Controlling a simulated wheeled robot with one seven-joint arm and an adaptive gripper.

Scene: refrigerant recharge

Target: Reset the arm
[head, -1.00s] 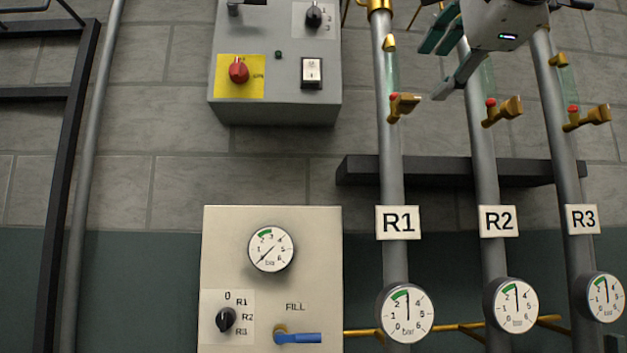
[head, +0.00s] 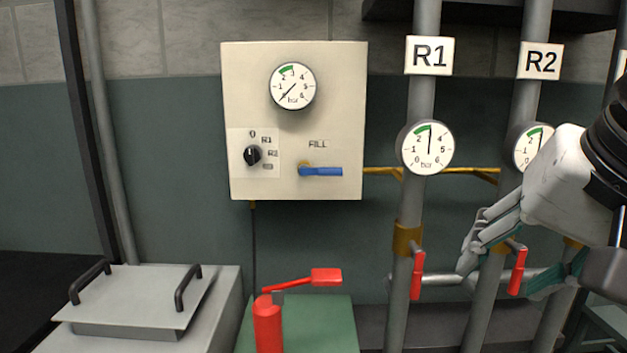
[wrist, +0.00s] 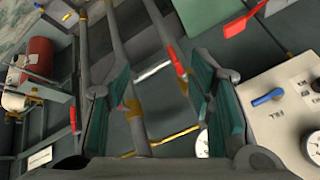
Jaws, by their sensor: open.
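My gripper (head: 502,276) is at the right of the head view, in front of the R2 pipe. Its fingers point down and left and are spread apart, with nothing between them. In the wrist view the two green-padded fingers (wrist: 162,85) stand apart, with pipes and a red valve lever behind the gap. In the head view one red lever (head: 517,272) shows close by the fingers, and another red lever (head: 418,275) hangs on the R1 pipe (head: 410,215). I cannot tell whether the gripper touches the R2 pipe or its lever.
A beige panel (head: 235,120) carries a gauge (head: 292,86), a black selector (head: 252,155) and a blue FILL handle (head: 322,171), which lies horizontal. A red hand pump (head: 267,325) stands below on a green surface (head: 330,325). A grey lidded box (head: 135,295) is at lower left.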

